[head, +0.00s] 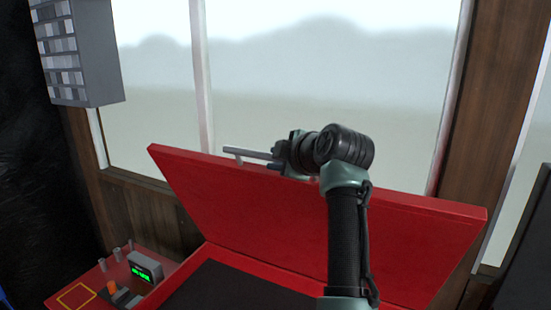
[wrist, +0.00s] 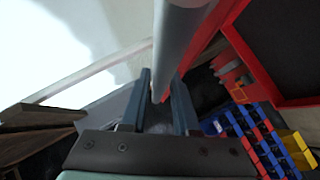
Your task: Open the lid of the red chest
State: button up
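The red chest's lid (head: 330,225) stands raised and tilted back in the head view, with the dark chest interior (head: 225,285) showing below it. A grey bar handle (head: 250,153) runs along the lid's upper edge. My gripper (head: 280,155) is at this bar, and its fingertips are partly hidden in the head view. In the wrist view the handle (wrist: 180,45) passes between the two fingers of my gripper (wrist: 160,95), which are close together and look shut on it. The red chest rim (wrist: 255,65) shows at right there.
A red side shelf (head: 75,295) with a small green-lit display box (head: 145,267) is left of the chest. A grey drawer cabinet (head: 85,50) hangs at upper left. A window (head: 330,100) stands behind the lid. Blue and yellow bins (wrist: 265,140) show at lower right in the wrist view.

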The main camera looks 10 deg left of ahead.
jog(key=shift+o, duration=1.4)
jog(key=shift+w+f, duration=0.1)
jog(key=shift+s+d+r+b, duration=0.2)
jog(key=shift+s+d+b, duration=0.1)
jog(key=shift+s+b, duration=0.25)
jog(key=b+v, duration=0.5)
jog(key=v, duration=0.6)
jog(key=shift+s+d+r, duration=0.2)
jog(key=shift+s, duration=0.1)
